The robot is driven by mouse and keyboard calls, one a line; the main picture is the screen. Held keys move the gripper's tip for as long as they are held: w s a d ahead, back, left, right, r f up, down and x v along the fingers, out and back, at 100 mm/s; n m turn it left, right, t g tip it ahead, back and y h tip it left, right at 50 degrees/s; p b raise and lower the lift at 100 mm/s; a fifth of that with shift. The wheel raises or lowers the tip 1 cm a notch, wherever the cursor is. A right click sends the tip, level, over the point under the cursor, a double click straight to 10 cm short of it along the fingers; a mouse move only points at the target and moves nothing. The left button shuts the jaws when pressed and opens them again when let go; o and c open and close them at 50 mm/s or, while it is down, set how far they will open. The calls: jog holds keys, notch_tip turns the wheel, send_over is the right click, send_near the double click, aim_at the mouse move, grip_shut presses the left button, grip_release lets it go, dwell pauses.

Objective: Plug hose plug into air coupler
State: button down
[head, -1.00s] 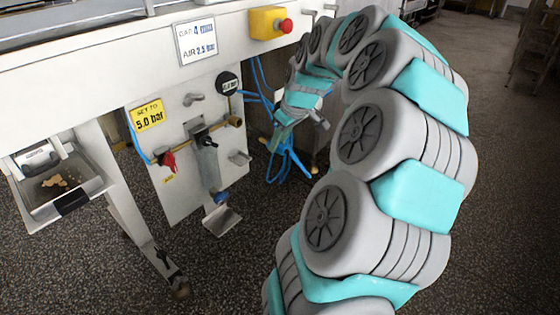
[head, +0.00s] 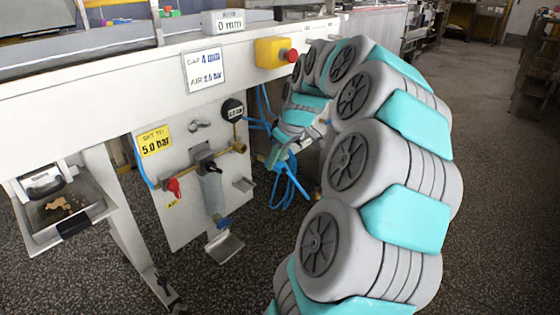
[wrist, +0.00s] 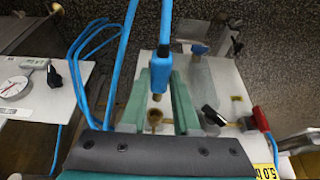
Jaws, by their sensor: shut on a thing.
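The hose plug (wrist: 161,68) is a blue block with a brass tip, on a blue hose, in the wrist view. My gripper (wrist: 160,82) has its teal fingers on either side of the plug and is shut on it. A brass fitting that looks like the air coupler (wrist: 154,118) lies just below the tip in that view, with a small gap showing between them. In the head view my gripper (head: 281,153) is at the right edge of the white panel, beside the blue hose (head: 290,183). The plug is too small to make out there.
The white panel (head: 180,212) carries a round gauge (head: 233,110), a red valve handle (head: 173,186) and a filter bowl (head: 212,190). A yellow box with a red button (head: 273,52) is above. A tray (head: 40,236) with brown pieces is at left. Open floor lies right.

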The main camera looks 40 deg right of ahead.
jog(key=shift+w+a+p, duration=0.15)
jog(key=shift+w+p, duration=0.25)
jog(key=shift+w, duration=1.75)
jog(key=shift+b, duration=0.5)
jog(key=shift+w+a+p, duration=0.2)
jog(key=shift+w+p, duration=0.4)
jog(key=shift+w, duration=1.7)
jog(key=shift+s, duration=0.25)
jog(key=shift+s+d+b, duration=0.15)
jog(key=shift+s+b, duration=0.8)
jog(key=shift+s, duration=0.75)
dwell(1.1)
